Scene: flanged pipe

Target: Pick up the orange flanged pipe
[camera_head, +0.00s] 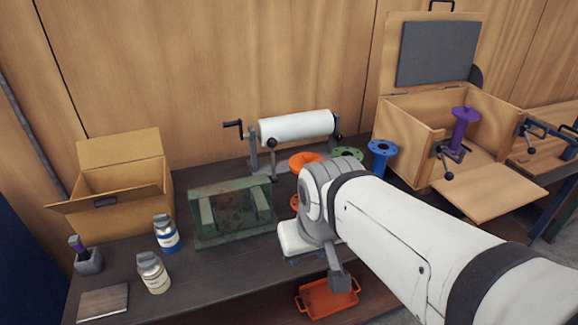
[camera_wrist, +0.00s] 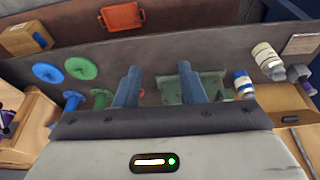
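The orange flanged pipe shows in the head view as a flange (camera_head: 304,160) behind my arm. A small orange patch lower down, at the edge of my wrist, looks like its other end. The middle is hidden by my arm. In the head view my wrist is in front of the pipe, and the fingers are mostly hidden. I cannot tell the gap between gripper and pipe.
A green flanged pipe (camera_head: 347,153) and a blue one (camera_head: 381,150) stand right of the orange. A green fixture block (camera_head: 232,212), bottles (camera_head: 153,273) and a cardboard box (camera_head: 110,200) are left. A white roller (camera_head: 297,126) stands behind. An orange tray (camera_head: 328,300) lies lower in front.

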